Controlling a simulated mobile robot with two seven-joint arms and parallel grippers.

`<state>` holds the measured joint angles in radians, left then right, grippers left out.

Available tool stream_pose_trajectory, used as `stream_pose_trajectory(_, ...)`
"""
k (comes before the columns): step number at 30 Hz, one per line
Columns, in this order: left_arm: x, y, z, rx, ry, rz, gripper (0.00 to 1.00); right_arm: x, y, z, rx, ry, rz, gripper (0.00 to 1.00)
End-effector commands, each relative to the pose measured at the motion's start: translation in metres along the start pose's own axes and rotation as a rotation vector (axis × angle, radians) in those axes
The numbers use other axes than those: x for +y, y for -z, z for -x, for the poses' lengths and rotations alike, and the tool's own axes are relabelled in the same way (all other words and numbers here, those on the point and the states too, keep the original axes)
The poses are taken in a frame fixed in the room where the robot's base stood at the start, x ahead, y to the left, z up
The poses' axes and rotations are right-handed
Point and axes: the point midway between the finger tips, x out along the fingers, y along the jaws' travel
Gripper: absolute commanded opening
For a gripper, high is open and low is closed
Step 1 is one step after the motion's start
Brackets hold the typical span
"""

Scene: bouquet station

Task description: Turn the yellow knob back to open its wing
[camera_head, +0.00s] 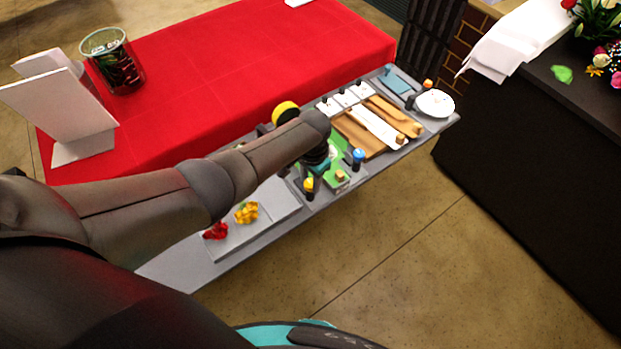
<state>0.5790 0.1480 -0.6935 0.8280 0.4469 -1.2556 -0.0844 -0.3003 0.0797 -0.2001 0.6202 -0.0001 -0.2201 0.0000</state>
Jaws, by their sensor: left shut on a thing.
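The small yellow knob (309,184) sits on a dark post near the front edge of the grey station board, beside a green panel (336,159). My left arm reaches in from the left, and my left gripper (316,171) points down at the knob. It is shut on the knob, though the arm and the gripper's body hide most of the fingers. The wing that belongs to the knob cannot be made out clearly. My right gripper is not in view.
A blue knob (358,156) stands right of the green panel. Wooden and white strips (377,127) and a white bowl (435,103) lie further right. Red (216,231) and yellow flowers (247,212) lie on a pale tray at left. A red table (230,75) stands behind.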

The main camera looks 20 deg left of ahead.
Motion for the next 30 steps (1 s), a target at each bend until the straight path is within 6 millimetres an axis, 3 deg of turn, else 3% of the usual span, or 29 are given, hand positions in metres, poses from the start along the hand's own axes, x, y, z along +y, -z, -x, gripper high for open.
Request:
stream_pose_trajectory(8,0.0,0.0,0.0,0.001,0.0,0.004,0.0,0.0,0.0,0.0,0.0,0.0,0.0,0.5)
stream_pose_trajectory(9,0.0,0.0,0.0,0.001,0.0,0.004,0.4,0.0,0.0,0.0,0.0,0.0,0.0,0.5)
stream_pose_trajectory(17,0.0,0.0,0.0,0.002,0.0,0.002,0.69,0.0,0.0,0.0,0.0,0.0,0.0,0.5)
stream_pose_trajectory(26,0.0,0.0,0.002,0.002,0.0,0.001,0.69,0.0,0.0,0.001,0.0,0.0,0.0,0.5)
stream_pose_trajectory(30,-0.001,0.001,0.014,0.003,0.0,0.0,0.69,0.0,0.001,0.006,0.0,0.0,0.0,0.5)
